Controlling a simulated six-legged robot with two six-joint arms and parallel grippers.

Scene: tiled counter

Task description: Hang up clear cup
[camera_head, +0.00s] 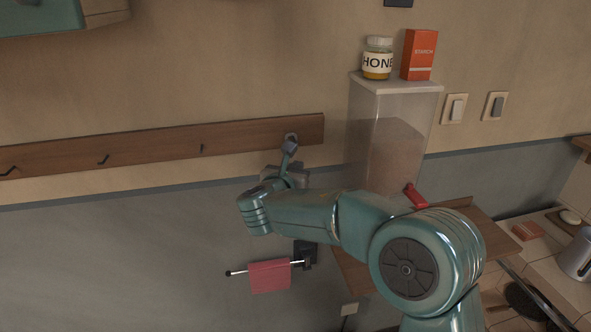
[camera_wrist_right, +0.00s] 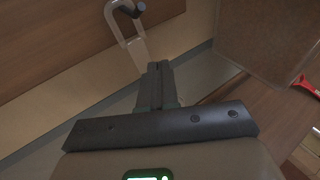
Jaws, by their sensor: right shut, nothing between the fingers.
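A wooden rail (camera_head: 240,138) on the wall carries several dark hooks. In the right wrist view, a pale translucent loop (camera_wrist_right: 138,47) surrounds a dark peg (camera_wrist_right: 128,9) on the rail. It looks like a clear cup's handle, but I cannot make out a cup body. My left gripper is not in view.
A clear-fronted box (camera_head: 385,140) stands right of the rail, with a honey jar (camera_head: 377,58) and a starch box (camera_head: 419,54) on top. A red cloth (camera_head: 270,277) hangs on a bar below my right arm. A counter with a metal vessel (camera_head: 577,260) is at right.

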